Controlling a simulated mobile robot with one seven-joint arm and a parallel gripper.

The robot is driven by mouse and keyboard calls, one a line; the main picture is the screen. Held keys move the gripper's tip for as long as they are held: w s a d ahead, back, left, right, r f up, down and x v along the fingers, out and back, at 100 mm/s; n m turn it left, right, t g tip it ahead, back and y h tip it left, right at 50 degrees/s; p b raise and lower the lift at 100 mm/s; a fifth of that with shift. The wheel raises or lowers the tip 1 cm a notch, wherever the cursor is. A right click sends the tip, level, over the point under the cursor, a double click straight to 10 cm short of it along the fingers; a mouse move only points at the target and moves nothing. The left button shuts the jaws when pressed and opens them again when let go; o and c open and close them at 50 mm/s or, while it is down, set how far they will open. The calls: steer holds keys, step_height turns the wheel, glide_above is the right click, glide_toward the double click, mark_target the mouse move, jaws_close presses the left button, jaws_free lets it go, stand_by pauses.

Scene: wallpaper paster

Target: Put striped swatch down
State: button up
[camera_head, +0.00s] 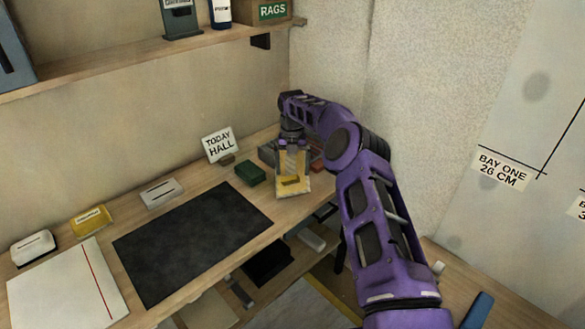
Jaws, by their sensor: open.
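My gripper (293,148) is at the far right end of the workbench, pointing down, with its jaws open. A pale and yellow upright piece (293,189), which may be the striped swatch, shows directly below and between the jaws. It stands or rests near the bench's front edge. I cannot make out its stripes clearly or tell whether it touches a finger. Behind it is a grey box or tray (268,152), partly hidden by my gripper.
The bench holds a dark mat (190,243), a white board with a red line (68,290), a green block (250,173), a "TODAY HALL" sign (220,144) and several small holders, including a yellow one (91,220). A shelf (130,62) runs above. A wall stands close on the right.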

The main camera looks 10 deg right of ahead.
step_height(320, 180, up, 12)
steer(key=p, duration=0.1)
steer(key=shift+r, duration=0.2)
stand_by(0.3)
